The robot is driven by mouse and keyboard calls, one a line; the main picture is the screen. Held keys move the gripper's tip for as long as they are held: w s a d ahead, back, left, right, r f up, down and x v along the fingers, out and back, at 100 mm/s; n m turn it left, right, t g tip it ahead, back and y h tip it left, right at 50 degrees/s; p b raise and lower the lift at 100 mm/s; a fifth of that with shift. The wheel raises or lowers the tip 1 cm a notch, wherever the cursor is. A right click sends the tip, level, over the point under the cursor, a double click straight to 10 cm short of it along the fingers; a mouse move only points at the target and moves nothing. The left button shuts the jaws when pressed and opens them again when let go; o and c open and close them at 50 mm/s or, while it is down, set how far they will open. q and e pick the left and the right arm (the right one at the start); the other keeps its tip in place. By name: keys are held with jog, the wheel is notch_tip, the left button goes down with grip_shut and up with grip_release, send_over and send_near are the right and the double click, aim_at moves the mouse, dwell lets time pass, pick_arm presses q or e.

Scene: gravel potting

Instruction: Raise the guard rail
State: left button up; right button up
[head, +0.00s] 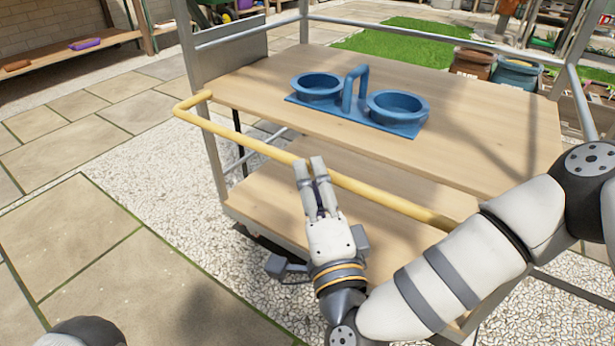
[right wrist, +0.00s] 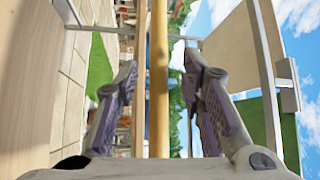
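The guard rail (head: 265,148) is a yellow bar along the near side of the wooden cart, about level with or just below the top shelf. It has a bend at its left end. My right gripper (head: 309,166) is at the middle of the rail, with its fingertips over the bar. In the right wrist view the rail (right wrist: 159,80) runs between the two spread fingers (right wrist: 163,85), with gaps on both sides. The right part of the rail is hidden behind my right arm. My left gripper is not in view.
The cart's top shelf (head: 470,100) carries a blue holder (head: 352,118) with two round cups and a handle. A lower shelf (head: 270,205) lies below. Two pots, brown (head: 471,63) and blue (head: 517,72), stand behind. Paving at the left is clear.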

aim_at(307, 162)
jog(key=x, duration=0.3)
jog(key=shift+w+f+b, duration=0.1)
jog(key=shift+f+b, duration=0.05)
jog(key=shift+b, duration=0.2)
jog(key=shift+w+a, duration=0.1)
jog(key=shift+w, duration=0.3)
grip_shut()
jog(key=shift+r, duration=0.3)
